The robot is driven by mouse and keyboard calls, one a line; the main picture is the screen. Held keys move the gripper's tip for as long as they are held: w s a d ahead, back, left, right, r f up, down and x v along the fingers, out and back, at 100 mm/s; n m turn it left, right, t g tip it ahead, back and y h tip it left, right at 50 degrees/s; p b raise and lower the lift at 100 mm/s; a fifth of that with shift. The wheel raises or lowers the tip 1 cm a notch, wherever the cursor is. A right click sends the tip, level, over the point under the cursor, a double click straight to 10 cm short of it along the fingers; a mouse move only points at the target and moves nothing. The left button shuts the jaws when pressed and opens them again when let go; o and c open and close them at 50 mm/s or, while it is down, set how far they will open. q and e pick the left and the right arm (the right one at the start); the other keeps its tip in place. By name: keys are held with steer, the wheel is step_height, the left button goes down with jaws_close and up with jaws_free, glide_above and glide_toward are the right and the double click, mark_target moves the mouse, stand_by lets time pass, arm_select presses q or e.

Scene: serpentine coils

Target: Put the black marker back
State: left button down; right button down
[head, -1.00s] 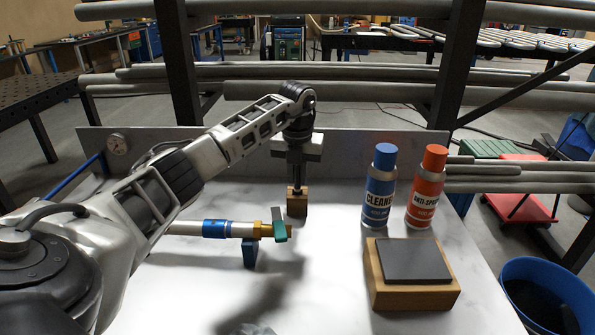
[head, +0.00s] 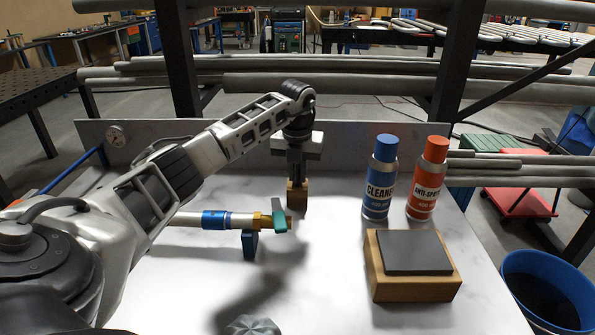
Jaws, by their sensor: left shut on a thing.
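My left gripper (head: 296,163) is at the back middle of the white table, pointing down. It is shut on the black marker (head: 296,176), a dark upright shaft that shows only a little below the gripper. A small wooden block (head: 297,197) stands directly under it. The marker's lower end meets the top of the block in the picture; how deep it sits in the block I cannot tell.
A blue can (head: 379,182), a red can (head: 427,182) and a wooden block with a dark pad (head: 415,288) stand to the right. The table's front middle is mostly clear.

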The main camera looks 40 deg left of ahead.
arm_select(q)
steer(key=c, duration=1.3)
jaws_free()
steer(key=r, duration=0.5)
steer(key=s+d+r, duration=0.1)
steer(key=r, duration=0.9)
steer(key=shift+s+d+r+b, duration=0.15)
steer(key=shift+s+r+b, duration=0.15)
steer(key=shift+r+b, duration=0.1)
